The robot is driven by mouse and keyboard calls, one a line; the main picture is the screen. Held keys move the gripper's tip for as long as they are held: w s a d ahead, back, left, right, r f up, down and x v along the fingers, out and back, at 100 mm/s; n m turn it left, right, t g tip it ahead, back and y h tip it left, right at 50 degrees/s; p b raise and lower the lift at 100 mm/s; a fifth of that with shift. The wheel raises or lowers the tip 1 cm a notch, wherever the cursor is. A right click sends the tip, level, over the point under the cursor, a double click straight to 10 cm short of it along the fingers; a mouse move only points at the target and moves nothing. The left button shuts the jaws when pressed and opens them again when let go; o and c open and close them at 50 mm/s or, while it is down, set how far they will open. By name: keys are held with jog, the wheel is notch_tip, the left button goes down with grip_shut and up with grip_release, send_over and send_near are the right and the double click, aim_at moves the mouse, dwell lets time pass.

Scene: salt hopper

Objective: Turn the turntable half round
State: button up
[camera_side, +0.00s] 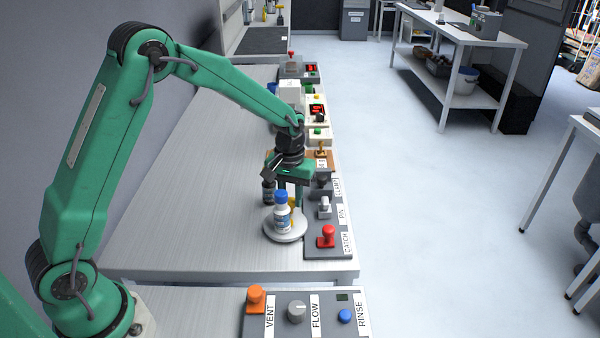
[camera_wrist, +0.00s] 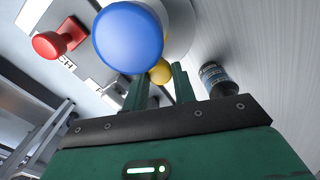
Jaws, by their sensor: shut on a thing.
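The turntable (camera_side: 285,236) is a round white disc on the bench, left of the grey panel. It also shows in part at the top of the wrist view (camera_wrist: 180,28). A white bottle with a blue cap (camera_side: 282,212) stands on it, and the cap looms large in the wrist view (camera_wrist: 127,37). A yellow, round-topped piece (camera_wrist: 160,72) sits behind the bottle, mostly hidden in the side view. My gripper (camera_wrist: 161,84) points down over the disc, its green fingers on either side of the yellow piece, shut on it. The exact contact is partly hidden.
A dark bottle (camera_side: 268,191) stands close by my gripper. The grey panel (camera_side: 318,243) beside the disc carries a red knob (camera_side: 326,235) and levers. A front panel has an orange knob (camera_side: 256,298) and a grey dial (camera_side: 296,311). The bench to the left is clear.

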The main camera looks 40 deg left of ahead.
jog(key=shift+s+a+n, duration=0.2)
jog(key=shift+a+n, duration=0.05)
jog(key=shift+n, duration=0.65)
jog(key=shift+s+a+n, duration=0.15)
jog(key=shift+a+n, duration=0.1)
jog(key=shift+n, duration=0.65)
jog(key=shift+s+a+n, duration=0.1)
jog(key=shift+n, duration=0.2)
jog(key=o, duration=1)
jog(key=shift+r, duration=0.1)
jog(key=shift+r, duration=3.85)
